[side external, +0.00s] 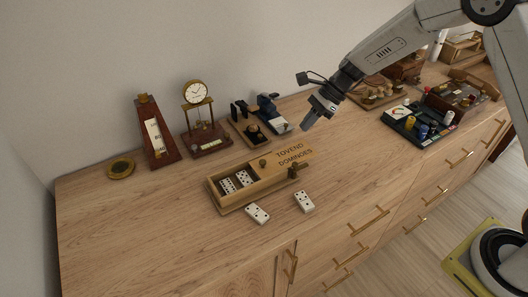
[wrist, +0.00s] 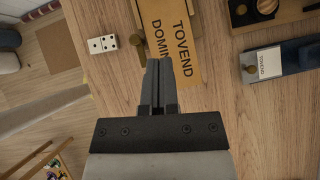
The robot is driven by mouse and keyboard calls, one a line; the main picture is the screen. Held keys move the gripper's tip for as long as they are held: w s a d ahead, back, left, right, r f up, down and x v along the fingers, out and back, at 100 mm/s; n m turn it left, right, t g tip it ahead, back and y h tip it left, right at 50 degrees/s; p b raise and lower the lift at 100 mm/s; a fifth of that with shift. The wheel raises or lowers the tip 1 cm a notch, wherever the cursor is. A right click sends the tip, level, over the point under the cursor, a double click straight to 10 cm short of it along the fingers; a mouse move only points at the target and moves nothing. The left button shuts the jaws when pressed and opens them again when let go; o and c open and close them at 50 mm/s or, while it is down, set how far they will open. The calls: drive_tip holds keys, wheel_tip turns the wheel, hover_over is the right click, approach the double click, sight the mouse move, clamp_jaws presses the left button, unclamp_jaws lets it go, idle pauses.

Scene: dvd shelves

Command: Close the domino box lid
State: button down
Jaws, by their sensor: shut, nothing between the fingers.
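The domino box (side external: 236,202) is a wooden box on the cabinet top, with white dominoes showing in its open left part. Its lid (side external: 290,154), marked "TOVEND DOMINOES", is slid out to the right and sticks out past the box's right end. A small knob stands on the lid. In the wrist view the lid (wrist: 172,35) lies past my fingertips, which hide part of its lettering. My gripper (side external: 307,127) is shut and empty, above and behind the lid's right end in the side view. It also shows in the wrist view (wrist: 159,62).
Two loose dominoes (side external: 257,213) (side external: 304,201) lie in front of the box. A metronome (side external: 157,134), a clock (side external: 196,93) and a watch stand (side external: 254,133) are behind it. The front left top is clear.

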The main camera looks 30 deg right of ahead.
approach(272, 164)
drive_tip(key=x, duration=0.3)
drive_tip(key=shift+f, duration=0.2)
drive_tip(key=a, duration=0.1)
drive_tip(key=a+f, duration=0.1)
drive_tip(key=shift+w+a, duration=0.2)
drive_tip(key=shift+a, duration=0.2)
drive_tip(key=shift+w+a+f, duration=0.1)
drive_tip(key=shift+a, duration=0.5)
drive_tip(key=shift+a, duration=0.1)
drive_tip(key=a, duration=1.2)
drive_tip(key=shift+d, duration=0.2)
